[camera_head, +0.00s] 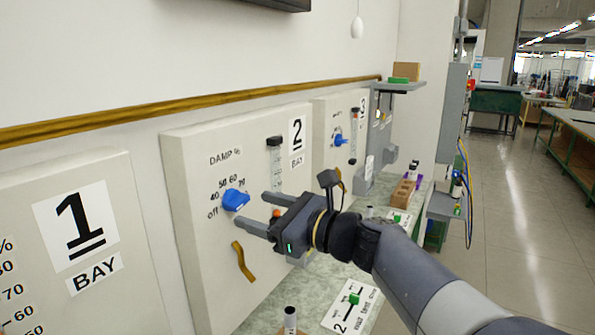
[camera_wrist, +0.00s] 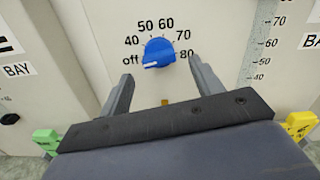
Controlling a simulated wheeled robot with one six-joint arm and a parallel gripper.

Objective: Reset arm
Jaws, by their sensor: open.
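My gripper (camera_head: 252,213) is open and empty in front of the bay 2 panel (camera_head: 195,165). Its two fingers also show in the wrist view (camera_wrist: 158,85), spread apart below and to either side of a blue knob (camera_wrist: 159,53). In the head view the blue knob (camera_head: 235,200) sits just left of the fingertips. The knob's pointer is toward "off" on a scale marked off, 40, 50, 60, 70, 80. I cannot tell for sure whether the fingers touch the panel, but nothing is between them.
A vertical gauge (camera_head: 275,165) is on the bay 2 panel, with a brown curved handle (camera_head: 243,262) below. A bay 1 panel (camera_head: 75,240) stands at left. On the bench ledge (camera_head: 270,308) are a rod (camera_head: 290,318) and a card with a green slider (camera_head: 353,299). The aisle floor (camera_head: 510,200) at right is clear.

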